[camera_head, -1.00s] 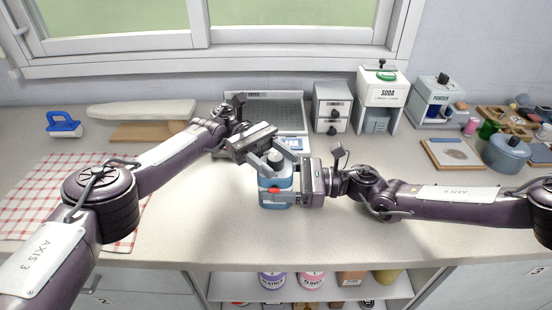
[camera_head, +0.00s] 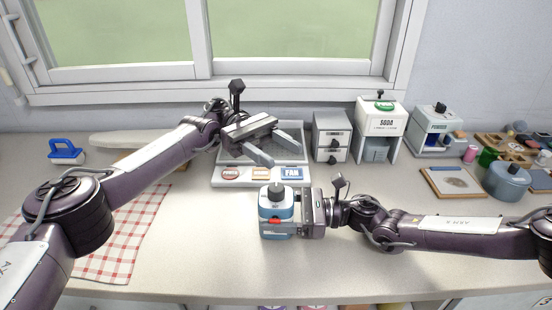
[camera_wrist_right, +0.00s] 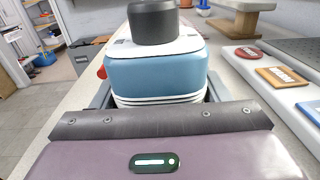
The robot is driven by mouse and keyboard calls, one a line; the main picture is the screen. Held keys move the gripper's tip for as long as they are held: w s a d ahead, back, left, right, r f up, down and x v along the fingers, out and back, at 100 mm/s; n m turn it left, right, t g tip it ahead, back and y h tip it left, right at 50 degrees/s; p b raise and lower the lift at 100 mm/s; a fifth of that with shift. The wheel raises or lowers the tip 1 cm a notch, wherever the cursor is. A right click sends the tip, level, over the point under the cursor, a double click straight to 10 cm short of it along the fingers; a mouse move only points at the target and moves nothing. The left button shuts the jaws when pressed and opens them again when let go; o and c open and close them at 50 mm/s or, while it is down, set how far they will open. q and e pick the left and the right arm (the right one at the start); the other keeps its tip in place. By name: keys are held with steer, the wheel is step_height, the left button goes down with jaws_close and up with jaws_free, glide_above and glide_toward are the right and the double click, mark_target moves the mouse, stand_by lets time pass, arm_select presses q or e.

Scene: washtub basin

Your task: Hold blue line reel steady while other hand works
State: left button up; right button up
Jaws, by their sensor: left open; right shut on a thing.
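The blue line reel (camera_head: 276,203) is a blue and white body with a dark knob on top, upright over the middle of the counter. My right gripper (camera_head: 290,223) is shut on it from the right side. In the right wrist view the reel (camera_wrist_right: 157,75) fills the space between the fingers, with its dark knob on top. My left gripper (camera_head: 275,146) is open and empty, above and behind the reel, apart from it, over the tray with the labelled buttons. Whether the reel's base touches the counter is hard to tell.
A grey tray with a button strip (camera_head: 228,183) lies behind the reel. A small drawer box (camera_head: 331,137), a soda dispenser (camera_head: 381,125) and a powder dispenser (camera_head: 436,125) stand at the back right. A checked cloth (camera_head: 126,235) lies left. The front middle counter is clear.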

steer(key=o, duration=1.2)
steer(key=shift+o, duration=0.2)
steer(key=shift+d, duration=0.1)
